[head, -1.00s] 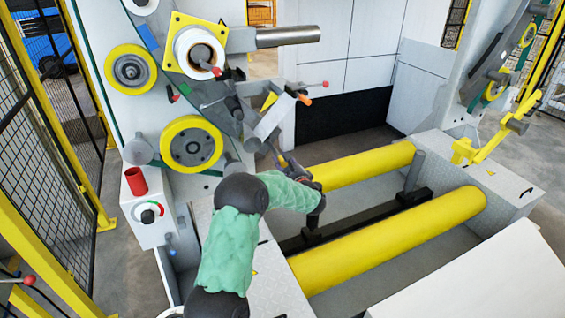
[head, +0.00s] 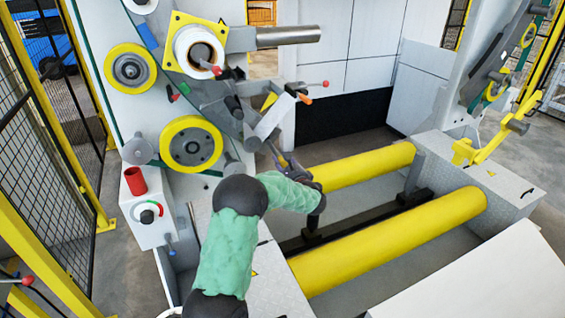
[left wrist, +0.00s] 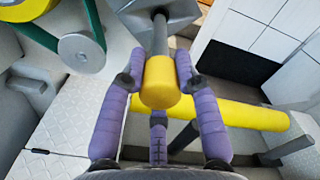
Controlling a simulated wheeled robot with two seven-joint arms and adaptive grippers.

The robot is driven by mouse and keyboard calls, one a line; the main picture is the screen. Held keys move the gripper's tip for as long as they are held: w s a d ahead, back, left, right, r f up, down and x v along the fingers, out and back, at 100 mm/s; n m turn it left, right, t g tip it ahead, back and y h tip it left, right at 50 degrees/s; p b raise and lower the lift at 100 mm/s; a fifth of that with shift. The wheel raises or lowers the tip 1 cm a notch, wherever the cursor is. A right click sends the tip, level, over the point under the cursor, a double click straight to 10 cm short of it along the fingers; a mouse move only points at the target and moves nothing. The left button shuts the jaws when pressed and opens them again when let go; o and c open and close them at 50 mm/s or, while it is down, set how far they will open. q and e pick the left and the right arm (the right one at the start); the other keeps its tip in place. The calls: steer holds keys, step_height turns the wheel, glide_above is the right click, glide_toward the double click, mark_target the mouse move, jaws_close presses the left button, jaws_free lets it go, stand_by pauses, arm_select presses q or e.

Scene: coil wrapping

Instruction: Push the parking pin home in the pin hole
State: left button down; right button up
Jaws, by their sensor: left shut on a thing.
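The parking pin appears as a yellow knob (left wrist: 161,82) on a grey shaft (left wrist: 160,35) in the left wrist view. My left gripper (left wrist: 160,80) has its purple fingers shut on the knob, one on each side. The shaft runs away from me to a grey block (left wrist: 180,20) on the machine. The pin hole itself cannot be made out, nor how deep the pin sits. In the head view my left gripper (head: 285,162) is beside the lower end of the grey ring arm, and the pin is mostly hidden there. My right gripper is not in view.
Two yellow rollers (head: 400,240) lie right of my left arm, with a dark bar (head: 350,222) between them. Yellow-rimmed wheels (head: 191,144) and a white panel (head: 272,118) stand close by. A control box with a red beacon (head: 136,181) is at left.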

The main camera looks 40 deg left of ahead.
mark_target(277, 152)
arm_select(q)
steer(key=shift+r+b, duration=0.1)
steer(key=shift+b, duration=0.2)
steer(key=shift+b+x, duration=0.6)
steer(key=shift+x, duration=6.5)
steer(key=c, duration=0.8)
jaws_free()
steer(key=shift+s, duration=0.1)
steer(key=shift+c, duration=0.2)
